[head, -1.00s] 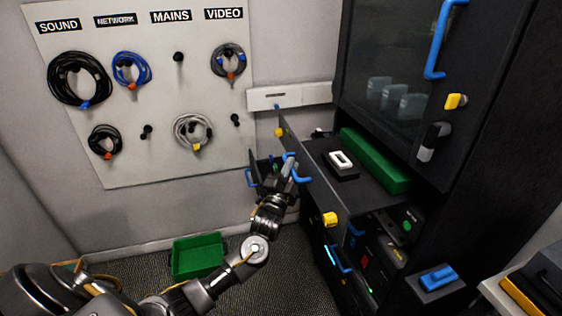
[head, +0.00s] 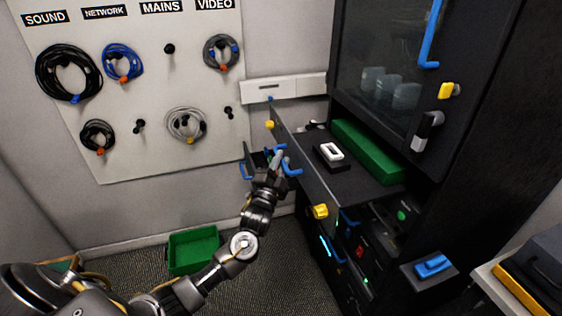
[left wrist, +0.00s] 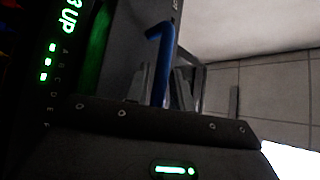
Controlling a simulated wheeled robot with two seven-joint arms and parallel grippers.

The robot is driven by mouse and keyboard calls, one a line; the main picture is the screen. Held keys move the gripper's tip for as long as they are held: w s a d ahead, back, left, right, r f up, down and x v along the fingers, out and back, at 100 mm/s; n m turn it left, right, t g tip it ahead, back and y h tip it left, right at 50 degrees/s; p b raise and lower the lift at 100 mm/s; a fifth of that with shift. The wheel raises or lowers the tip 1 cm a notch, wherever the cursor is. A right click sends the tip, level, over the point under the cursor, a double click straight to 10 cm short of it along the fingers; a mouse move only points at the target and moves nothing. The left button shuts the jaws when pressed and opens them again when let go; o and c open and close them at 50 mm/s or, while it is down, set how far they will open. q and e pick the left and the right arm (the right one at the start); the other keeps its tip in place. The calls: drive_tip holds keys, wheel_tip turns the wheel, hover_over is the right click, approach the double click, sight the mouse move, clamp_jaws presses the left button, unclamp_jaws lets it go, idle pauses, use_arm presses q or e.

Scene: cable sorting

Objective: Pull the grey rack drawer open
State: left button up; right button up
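The grey rack drawer has a long front panel (head: 303,182) with a yellow latch (head: 320,211) at its near end and another (head: 270,124) at its far end. A blue handle (head: 290,168) stands out from its middle. My left gripper (head: 276,164) is at this handle, its fingers partly overlapping it. In the left wrist view, a blue bar (left wrist: 160,65) runs close beside grey finger-like parts (left wrist: 184,88). Whether the fingers are closed on it is not clear. How far out the drawer stands is hard to tell. My right gripper is not in view.
A black device with a white ring (head: 331,153) and a green box (head: 368,152) lie on the dark surface behind the panel. A green bin (head: 193,250) stands on the floor. Coiled cables hang on the wall board (head: 205,95). A glass-fronted door (head: 385,70) is above.

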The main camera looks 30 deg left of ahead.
use_arm(q)
drive_tip(key=b+v, duration=0.3)
drive_tip(key=v, duration=0.7)
drive_tip(key=shift+s, duration=0.15)
drive_tip(key=shift+f, duration=0.1)
